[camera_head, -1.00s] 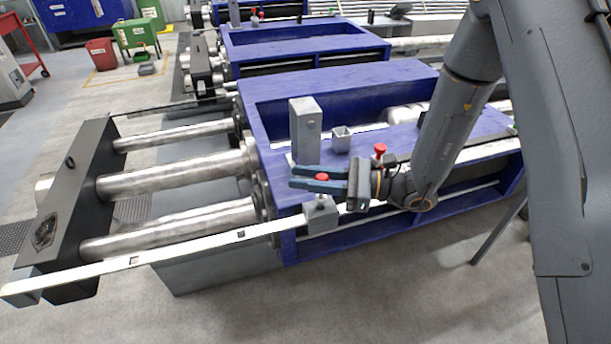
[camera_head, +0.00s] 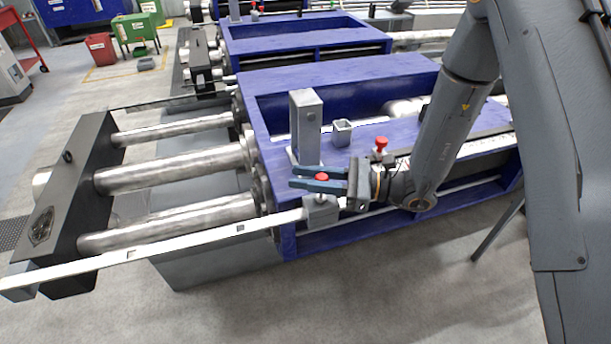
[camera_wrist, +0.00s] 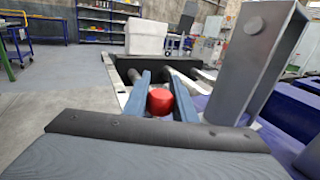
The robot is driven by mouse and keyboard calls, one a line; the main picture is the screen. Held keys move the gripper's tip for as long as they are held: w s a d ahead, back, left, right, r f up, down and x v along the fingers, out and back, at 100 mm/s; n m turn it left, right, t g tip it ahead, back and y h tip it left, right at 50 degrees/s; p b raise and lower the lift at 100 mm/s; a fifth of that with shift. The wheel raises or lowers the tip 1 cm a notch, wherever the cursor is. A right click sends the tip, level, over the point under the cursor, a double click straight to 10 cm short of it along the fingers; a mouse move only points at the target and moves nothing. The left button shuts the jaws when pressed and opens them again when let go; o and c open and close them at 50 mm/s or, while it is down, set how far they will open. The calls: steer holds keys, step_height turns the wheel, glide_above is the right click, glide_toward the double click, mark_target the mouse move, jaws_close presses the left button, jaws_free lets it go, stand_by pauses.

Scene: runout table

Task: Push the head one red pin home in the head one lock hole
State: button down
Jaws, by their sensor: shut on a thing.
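My gripper (camera_head: 294,177) is shut on a red-headed pin (camera_head: 321,177), its two blue fingers on either side of the head. In the wrist view the red head (camera_wrist: 160,100) sits between the fingers (camera_wrist: 158,72). The pin is upright above a small grey lock block (camera_head: 320,210) on the long flat bar. A short stretch of shank shows between fingers and block. The hole itself is hidden, so I cannot tell how deep the pin is.
A second red pin (camera_head: 381,143) stands further right on the blue frame (camera_head: 345,70). A tall grey post (camera_head: 306,125) stands close behind my fingers, with a small square socket (camera_head: 342,132) beside it. The flat bar (camera_head: 185,244) runs left past steel shafts.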

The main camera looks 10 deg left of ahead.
steer(key=shift+f, duration=0.25)
steer(key=c, duration=1.4)
jaws_free()
steer(key=shift+d, duration=0.1)
steer(key=d, duration=0.2)
steer(key=d+b, duration=0.1)
steer(key=d, duration=0.2)
steer(key=d+b, duration=0.1)
steer(key=d, duration=0.1)
steer(key=shift+w+d, duration=0.3)
steer(key=shift+w, duration=0.05)
steer(key=shift+r, duration=0.15)
